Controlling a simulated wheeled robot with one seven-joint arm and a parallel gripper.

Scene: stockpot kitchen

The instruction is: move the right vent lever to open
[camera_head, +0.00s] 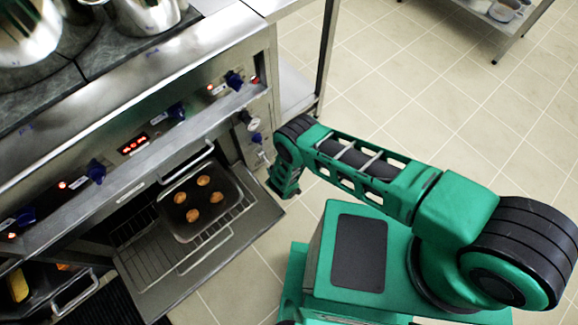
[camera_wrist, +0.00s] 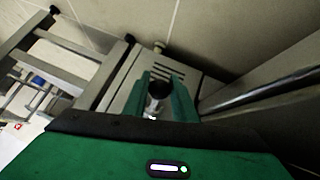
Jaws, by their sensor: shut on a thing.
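In the wrist view, the green fingers of my gripper (camera_wrist: 155,100) are closed around a short metal lever with a dark round end (camera_wrist: 157,90). I take this for the right vent lever; the fingers and the wrist body hide part of it. In the head view, my forearm bends down at the oven's right end, and my fingertips cannot be made out. A blue-handled part (camera_head: 256,138) shows on the oven's right end panel, beside my arm, below a round gauge (camera_head: 247,122).
The oven door (camera_head: 262,222) is folded down, with a tray (camera_head: 178,222) of several browned pieces on the rack. Blue knobs (camera_head: 234,80) line the oven front. Steel pots (camera_head: 145,15) stand on top.

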